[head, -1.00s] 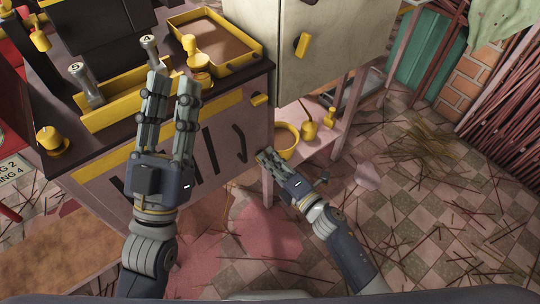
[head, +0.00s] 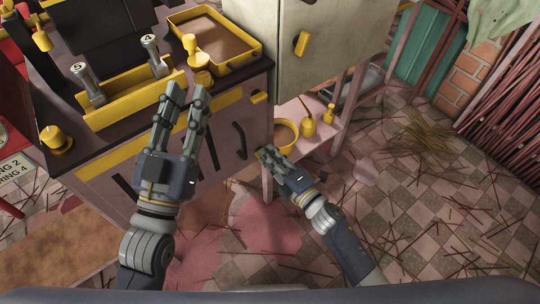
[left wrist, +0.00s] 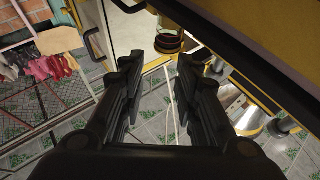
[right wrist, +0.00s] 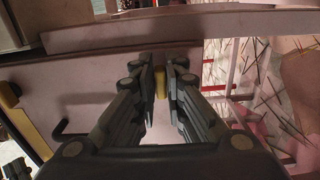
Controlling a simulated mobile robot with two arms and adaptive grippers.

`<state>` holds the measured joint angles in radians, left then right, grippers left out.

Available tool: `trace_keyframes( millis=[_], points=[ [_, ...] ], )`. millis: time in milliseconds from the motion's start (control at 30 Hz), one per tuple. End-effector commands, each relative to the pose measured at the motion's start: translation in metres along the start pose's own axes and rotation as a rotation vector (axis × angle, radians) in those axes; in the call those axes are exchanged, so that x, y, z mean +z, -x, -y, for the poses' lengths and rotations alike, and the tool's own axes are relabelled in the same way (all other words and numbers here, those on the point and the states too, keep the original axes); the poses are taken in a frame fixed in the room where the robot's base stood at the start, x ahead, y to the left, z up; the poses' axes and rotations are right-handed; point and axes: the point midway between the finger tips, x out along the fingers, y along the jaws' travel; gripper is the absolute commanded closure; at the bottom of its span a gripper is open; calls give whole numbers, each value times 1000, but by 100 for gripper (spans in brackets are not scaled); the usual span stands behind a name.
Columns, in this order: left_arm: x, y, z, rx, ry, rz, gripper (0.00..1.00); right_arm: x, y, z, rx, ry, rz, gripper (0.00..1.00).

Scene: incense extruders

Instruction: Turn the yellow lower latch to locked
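My right gripper (head: 262,154) is at the lower right corner of the machine's front panel. In the right wrist view its fingers (right wrist: 161,75) are close together on either side of a small upright yellow piece (right wrist: 160,84), which looks like the yellow lower latch. Most of the latch is hidden by the fingers, so its turn angle is hard to tell. A small yellow latch (head: 259,97) sits higher on the same machine. My left gripper (head: 186,98) is open and empty in front of the panel; its spread fingers show in the left wrist view (left wrist: 155,68).
The machine's counter holds a yellow-rimmed tray (head: 257,52) and numbered levers (head: 88,84). A cream cabinet with a yellow handle (head: 301,43) stands at the right. The tiled floor at right is strewn with sticks.

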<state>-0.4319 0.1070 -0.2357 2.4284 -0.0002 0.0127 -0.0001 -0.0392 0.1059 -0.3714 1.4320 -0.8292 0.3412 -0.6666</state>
Motion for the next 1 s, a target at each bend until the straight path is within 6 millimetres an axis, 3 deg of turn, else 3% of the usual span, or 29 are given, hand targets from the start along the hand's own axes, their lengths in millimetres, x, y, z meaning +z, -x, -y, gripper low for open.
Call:
trace_keyframes(
  millis=[67, 467, 567, 1000],
  points=[
    [0, 0, 0, 0, 0, -1, 70, 1, 0, 0, 0, 1, 2, 70],
    [0, 0, 0, 0, 0, 0, 70, 0, 4, 1, -1, 2, -1, 70],
    [0, 0, 0, 0, 0, 0, 70, 0, 16, 1, -3, 3, -1, 70],
    [0, 0, 0, 0, 0, 0, 70, 0, 100, 1, -3, 2, 1, 70]
  ],
)
